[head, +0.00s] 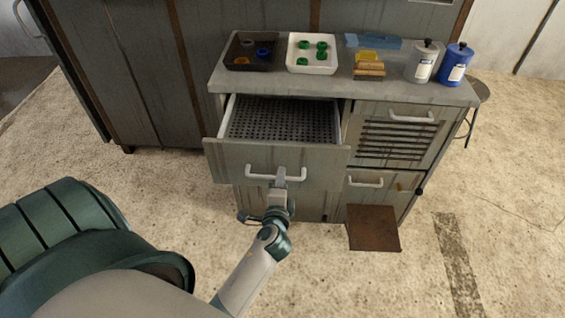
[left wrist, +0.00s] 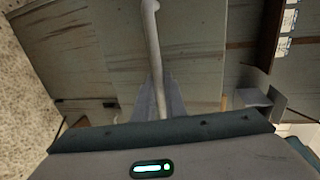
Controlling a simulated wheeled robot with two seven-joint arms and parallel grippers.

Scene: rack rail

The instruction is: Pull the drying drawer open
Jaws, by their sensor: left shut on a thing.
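The drying drawer (head: 275,163) is in the upper left of the grey cabinet. It stands pulled out, and its dark perforated tray floor (head: 281,120) shows inside. A pale bar handle (head: 296,174) runs across its front. In the left wrist view the handle (left wrist: 152,45) runs down between the fingers (left wrist: 160,98). The fingertips are partly hidden in the head view. My right gripper is not in view.
On the cabinet top (head: 335,85) stand a dark tray (head: 238,62), a white tray (head: 311,70) with green pieces, yellow blocks (head: 369,70), a white bottle (head: 421,65) and a blue bottle (head: 453,68). A brown panel (head: 373,229) is low in front.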

